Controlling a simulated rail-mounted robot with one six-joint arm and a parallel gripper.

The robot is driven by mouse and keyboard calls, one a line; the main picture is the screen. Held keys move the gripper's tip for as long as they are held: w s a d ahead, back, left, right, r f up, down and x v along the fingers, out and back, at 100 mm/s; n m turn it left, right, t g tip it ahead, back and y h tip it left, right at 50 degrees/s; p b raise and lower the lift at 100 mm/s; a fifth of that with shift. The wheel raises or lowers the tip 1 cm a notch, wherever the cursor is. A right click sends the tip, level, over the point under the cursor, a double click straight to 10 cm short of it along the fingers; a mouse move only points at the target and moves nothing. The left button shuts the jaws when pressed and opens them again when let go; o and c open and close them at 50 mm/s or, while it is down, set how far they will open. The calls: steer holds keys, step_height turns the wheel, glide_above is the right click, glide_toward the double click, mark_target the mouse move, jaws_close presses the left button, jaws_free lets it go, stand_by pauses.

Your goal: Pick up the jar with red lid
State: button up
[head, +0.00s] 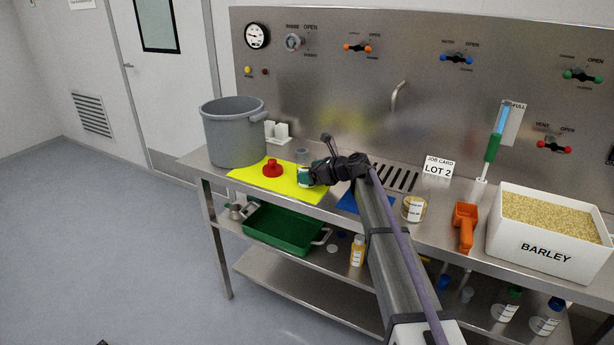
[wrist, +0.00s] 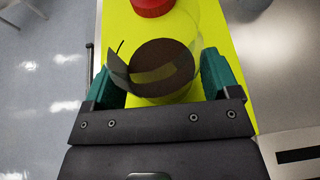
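A red lid-like piece with a raised knob (head: 273,169) is on the yellow mat (head: 242,175); its edge shows at the top of the wrist view (wrist: 152,6). I cannot tell whether any jar is under it. My gripper (head: 304,176) is low over the mat, to the right of the red piece. In the wrist view, my gripper's teal fingers (wrist: 160,80) are wide apart. Between them is a clear round container with a dark round face (wrist: 163,67) and a curled label. I see no clear contact on both sides. My wrist partly hides this spot in the head view.
A grey bucket (head: 235,135) stands left of the mat. A small grey cylinder (head: 302,155) is behind my gripper. To the right are a labelled jar (head: 413,209), an orange scoop (head: 464,226) and a barley bin (head: 545,245). A valve panel (head: 340,85) backs the bench.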

steer(key=c, duration=0.6)
step_height(320, 180, up, 10)
steer(key=p, duration=1)
